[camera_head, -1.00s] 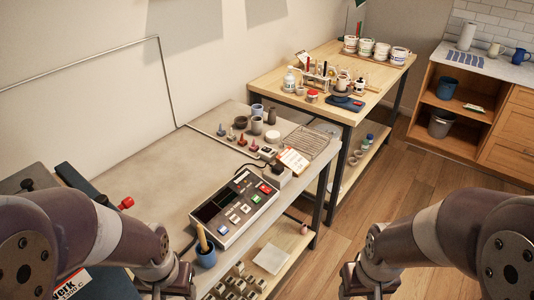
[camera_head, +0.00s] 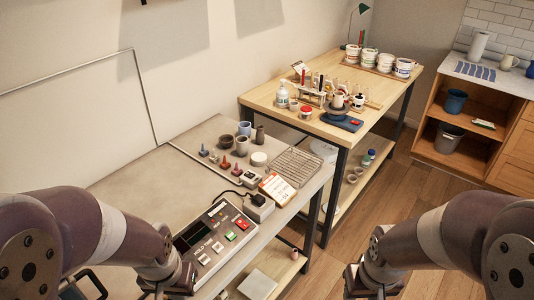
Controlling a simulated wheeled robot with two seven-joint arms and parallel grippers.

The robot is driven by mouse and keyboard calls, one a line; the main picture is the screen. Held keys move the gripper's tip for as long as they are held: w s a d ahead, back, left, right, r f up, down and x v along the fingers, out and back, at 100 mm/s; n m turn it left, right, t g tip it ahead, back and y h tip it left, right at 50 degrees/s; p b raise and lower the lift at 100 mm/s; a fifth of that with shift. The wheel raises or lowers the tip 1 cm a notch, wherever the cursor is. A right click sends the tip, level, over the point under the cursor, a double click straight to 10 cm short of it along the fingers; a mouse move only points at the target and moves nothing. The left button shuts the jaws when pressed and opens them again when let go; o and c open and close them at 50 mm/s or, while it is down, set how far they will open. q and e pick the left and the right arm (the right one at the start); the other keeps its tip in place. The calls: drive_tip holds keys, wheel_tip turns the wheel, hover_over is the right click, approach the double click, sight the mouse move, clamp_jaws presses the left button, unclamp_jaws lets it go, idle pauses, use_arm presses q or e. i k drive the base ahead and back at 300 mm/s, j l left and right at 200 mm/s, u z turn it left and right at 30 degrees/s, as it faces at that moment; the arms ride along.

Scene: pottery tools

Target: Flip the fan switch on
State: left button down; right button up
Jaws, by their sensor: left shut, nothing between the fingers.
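A grey control panel (camera_head: 208,246) with a dark display and several coloured buttons, including a red one and a green one, lies on the near workbench. My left arm partly covers its near left side. No fan shows clearly, and I cannot tell which control is the fan switch. My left gripper (camera_head: 166,291) is at the bottom edge, to the left of the panel in the picture; it is shut and empty, with its tips cut off. My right gripper (camera_head: 372,288) is at the bottom edge, right of the workbench; its fingers are cut off.
A wire rack (camera_head: 295,166), small pots and coloured bottles stand farther back. A wooden table (camera_head: 270,98) holds jars. Open floor (camera_head: 345,240) lies to the right.

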sight(250, 175)
drive_tip(key=i+l+u, duration=0.1)
drive_tip(key=i+l, duration=1.15)
drive_tip(key=l, duration=0.1)
